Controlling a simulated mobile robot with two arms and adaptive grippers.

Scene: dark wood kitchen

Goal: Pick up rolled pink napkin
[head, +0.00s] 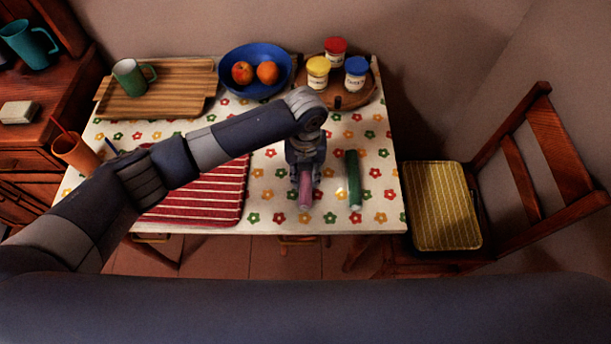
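The rolled pink napkin (305,195) lies near the front edge of the table, with its near end showing. My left gripper (306,181) points down over it from above, with a finger at each side of the roll. The gripper body hides the far part of the napkin. I cannot tell whether the fingers touch it or stand a little apart from it. My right gripper is not in view.
A green roll (353,182) lies close to the right of the pink one. A red striped mat (215,198) is to the left. Behind are a blue bowl (234,58) of fruit, a round tray (345,99) with jars, and a wooden tray (150,105) with a green mug (129,77). A chair (520,180) stands right.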

